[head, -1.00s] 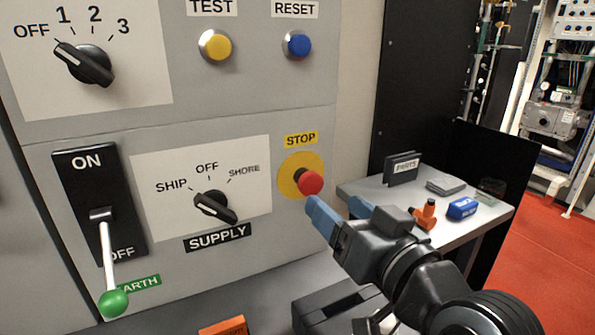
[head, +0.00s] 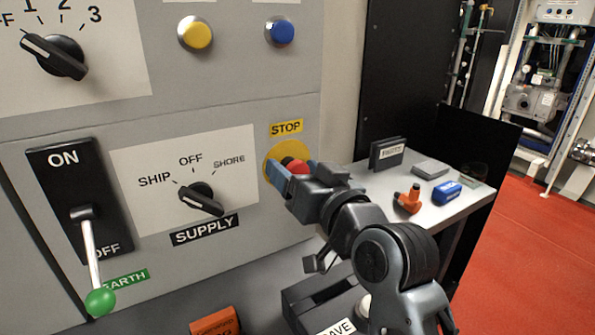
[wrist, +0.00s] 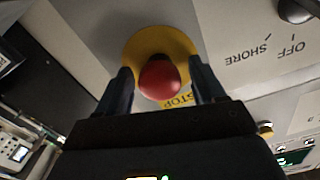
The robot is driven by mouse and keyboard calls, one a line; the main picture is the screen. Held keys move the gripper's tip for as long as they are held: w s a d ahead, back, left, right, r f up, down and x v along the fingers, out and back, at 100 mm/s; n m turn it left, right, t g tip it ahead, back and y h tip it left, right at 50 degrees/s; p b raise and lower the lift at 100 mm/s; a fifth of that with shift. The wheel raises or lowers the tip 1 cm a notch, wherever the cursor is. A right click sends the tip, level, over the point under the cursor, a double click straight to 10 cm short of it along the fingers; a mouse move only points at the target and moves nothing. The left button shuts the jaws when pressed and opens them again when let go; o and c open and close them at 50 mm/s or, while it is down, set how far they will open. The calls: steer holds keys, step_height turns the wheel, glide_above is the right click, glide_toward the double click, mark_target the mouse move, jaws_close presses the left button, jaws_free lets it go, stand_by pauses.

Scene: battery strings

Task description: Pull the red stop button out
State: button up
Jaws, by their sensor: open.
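The red stop button (head: 296,166) sits on a yellow round plate (head: 270,160) under the STOP label on the grey panel. My gripper (head: 291,170) is at the button, with its blue fingers open. In the wrist view the red button (wrist: 159,80) lies between the two fingertips of my gripper (wrist: 159,84), one finger on each side. A gap shows between each finger and the button there. In the head view a finger and the gripper body hide part of the button and plate.
The supply switch (head: 201,198) and the lever with a green ball (head: 101,301) are on the panel to the left. A shelf (head: 375,187) with small items stands to the right. An orange box (head: 214,322) and a dark open box lie below.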

jaws_close()
steer(key=shift+v, duration=0.85)
jaws_free()
steer(key=shift+d, duration=0.1)
steer(key=v, duration=0.7)
steer(key=shift+s+d, duration=0.2)
steer(key=shift+s, duration=0.2)
